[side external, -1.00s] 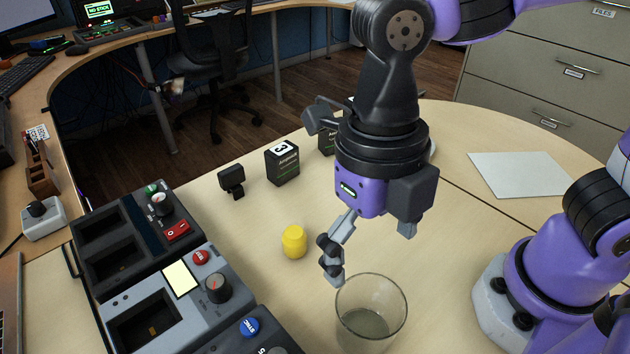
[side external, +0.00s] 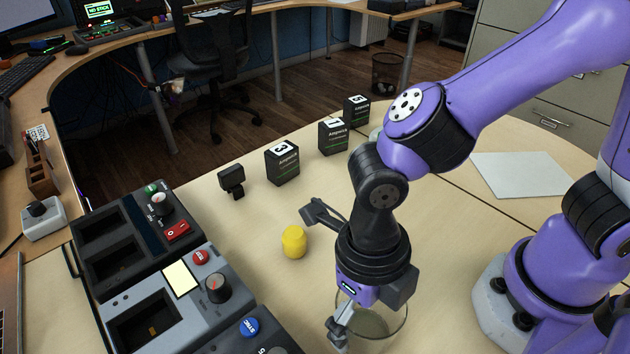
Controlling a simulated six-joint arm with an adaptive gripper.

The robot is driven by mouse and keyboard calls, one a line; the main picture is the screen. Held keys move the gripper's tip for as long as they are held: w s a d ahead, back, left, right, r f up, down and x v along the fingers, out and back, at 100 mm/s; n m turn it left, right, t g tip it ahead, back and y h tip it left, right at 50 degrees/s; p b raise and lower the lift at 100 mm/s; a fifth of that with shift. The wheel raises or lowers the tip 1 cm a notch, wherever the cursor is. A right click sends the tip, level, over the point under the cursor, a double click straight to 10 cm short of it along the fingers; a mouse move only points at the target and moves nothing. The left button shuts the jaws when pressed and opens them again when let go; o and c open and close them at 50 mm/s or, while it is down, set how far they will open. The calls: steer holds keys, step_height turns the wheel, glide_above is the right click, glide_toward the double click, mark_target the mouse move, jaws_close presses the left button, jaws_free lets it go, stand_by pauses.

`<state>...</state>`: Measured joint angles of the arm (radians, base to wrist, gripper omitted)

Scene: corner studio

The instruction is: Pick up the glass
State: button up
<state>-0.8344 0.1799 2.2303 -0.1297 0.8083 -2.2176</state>
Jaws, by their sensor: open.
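The clear glass (side external: 402,324) stands upright on the light wood table near the bottom of the picture. My gripper (side external: 352,338) is open and low at the glass, its purple body in front of much of the rim. One finger shows at the left side of the glass. The other finger is hidden, so I cannot tell whether it is inside or beyond the glass, or whether either finger touches it.
Black numbered boxes (side external: 282,163) and a small black device (side external: 231,181) stand behind. A control panel (side external: 150,318) fills the lower left. White paper (side external: 520,174) lies right on clear table.

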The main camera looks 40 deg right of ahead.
steer(key=c, duration=1)
steer(key=shift+c, duration=0.2)
